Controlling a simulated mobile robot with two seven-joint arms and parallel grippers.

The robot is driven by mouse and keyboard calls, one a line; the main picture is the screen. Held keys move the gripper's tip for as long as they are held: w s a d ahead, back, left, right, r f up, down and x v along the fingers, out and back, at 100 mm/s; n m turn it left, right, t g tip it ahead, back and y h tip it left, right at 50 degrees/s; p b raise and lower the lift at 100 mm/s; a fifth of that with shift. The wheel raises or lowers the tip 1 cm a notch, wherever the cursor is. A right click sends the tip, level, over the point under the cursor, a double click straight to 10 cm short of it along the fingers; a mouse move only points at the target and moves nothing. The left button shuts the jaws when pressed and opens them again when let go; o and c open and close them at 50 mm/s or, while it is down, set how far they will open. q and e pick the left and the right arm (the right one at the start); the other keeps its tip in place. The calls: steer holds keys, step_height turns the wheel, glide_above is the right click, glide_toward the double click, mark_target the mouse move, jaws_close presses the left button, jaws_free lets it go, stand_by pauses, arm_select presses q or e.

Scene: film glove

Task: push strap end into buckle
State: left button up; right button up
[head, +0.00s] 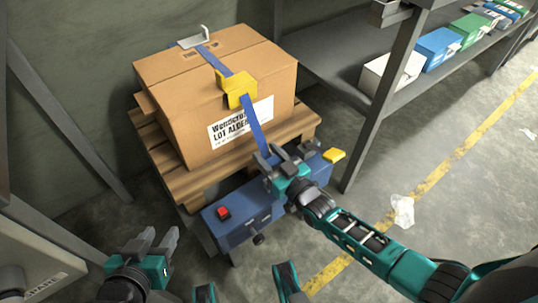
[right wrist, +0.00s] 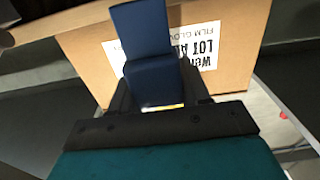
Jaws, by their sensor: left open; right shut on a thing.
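A cardboard box (head: 165,75) carries a blue strap (head: 214,60) over its top. A yellow buckle (head: 237,84) sits at the box's upper front edge. A blue strap length (head: 254,125) runs from below the buckle down the front face to my right gripper (head: 273,162). My right gripper is shut on this strap, which also shows between its fingers in the right wrist view (right wrist: 143,30). I cannot tell whether the strap enters the buckle. My left gripper (head: 160,243) is open and empty at the lower left, away from the box.
The box stands on a wooden pallet (head: 185,187). A blue machine (head: 240,233) with a red button (head: 223,212) stands in front, under my right gripper. A yellow block (head: 333,155) is at its right end. A grey shelf (head: 335,75) is at right. Crumpled plastic (head: 402,210) lies on the floor.

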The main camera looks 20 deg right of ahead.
arm_select(q)
steer(key=shift+f+b, duration=0.9)
steer(key=shift+f, duration=0.05)
arm_select(e)
steer(key=shift+f, duration=1)
arm_select(q)
steer(key=shift+f+b, duration=0.3)
steer(key=shift+b, duration=0.05)
arm_select(e)
steer(key=shift+f, duration=0.8)
steer(key=o, duration=1.1)
steer(key=shift+o, duration=0.2)
